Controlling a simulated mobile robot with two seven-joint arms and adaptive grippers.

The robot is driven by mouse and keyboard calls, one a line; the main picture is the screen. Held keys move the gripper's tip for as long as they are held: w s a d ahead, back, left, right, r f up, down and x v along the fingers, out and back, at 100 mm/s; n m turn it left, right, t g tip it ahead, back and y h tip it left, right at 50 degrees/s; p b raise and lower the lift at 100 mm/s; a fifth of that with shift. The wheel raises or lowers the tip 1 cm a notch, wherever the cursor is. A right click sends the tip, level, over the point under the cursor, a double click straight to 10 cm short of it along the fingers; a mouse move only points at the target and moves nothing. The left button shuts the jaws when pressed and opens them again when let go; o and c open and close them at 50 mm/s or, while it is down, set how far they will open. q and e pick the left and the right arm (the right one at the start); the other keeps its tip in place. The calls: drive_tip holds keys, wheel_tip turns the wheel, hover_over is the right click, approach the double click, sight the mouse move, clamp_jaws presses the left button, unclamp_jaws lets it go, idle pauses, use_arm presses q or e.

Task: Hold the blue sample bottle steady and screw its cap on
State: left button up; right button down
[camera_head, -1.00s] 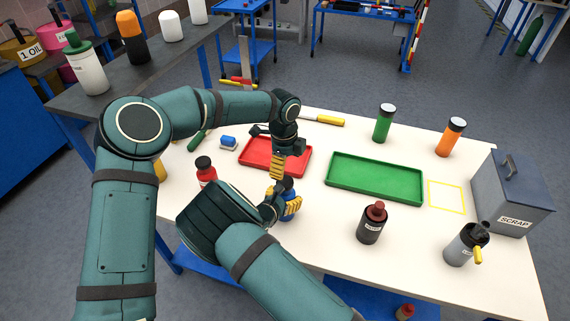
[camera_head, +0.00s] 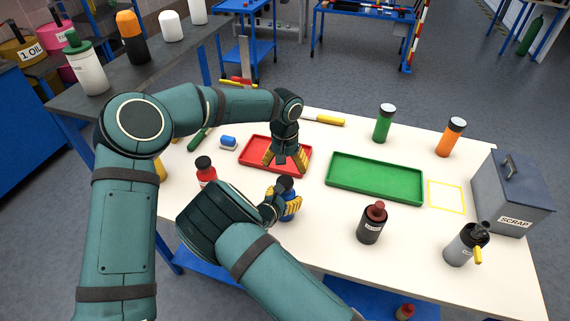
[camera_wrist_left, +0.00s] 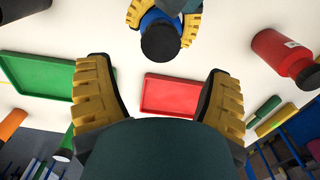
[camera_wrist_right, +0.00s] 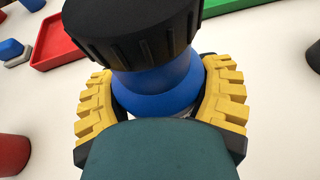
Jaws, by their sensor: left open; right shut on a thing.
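The blue sample bottle (camera_head: 289,217) stands upright near the table's front edge; it also shows in the right wrist view (camera_wrist_right: 165,90). A black ribbed cap (camera_wrist_right: 130,30) sits on its top; I cannot tell how tight it is. The cap also shows in the left wrist view (camera_wrist_left: 160,42). My right gripper (camera_wrist_right: 163,105) is shut around the bottle's body below the cap. My left gripper (camera_head: 285,168) is open and empty, fingers spread, over the red tray and behind the bottle, apart from the cap.
The red tray (camera_head: 250,145) lies behind the bottle and a green tray (camera_head: 375,190) to its right. A red bottle (camera_head: 205,172) stands left, a dark bottle (camera_head: 372,224) right. A grey scrap bin (camera_head: 510,195) and a grey bottle (camera_head: 462,245) are farther right.

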sight(285, 181)
use_arm(q)
drive_tip(key=n, duration=0.4)
drive_tip(key=shift+s, duration=0.1)
drive_tip(key=shift+f, duration=4)
drive_tip(key=c, duration=1.3)
drive_tip(key=shift+a+m, duration=0.1)
drive_tip(key=shift+m, duration=1.5)
drive_tip(key=o, duration=1.3)
drive_tip(key=shift+r, duration=0.1)
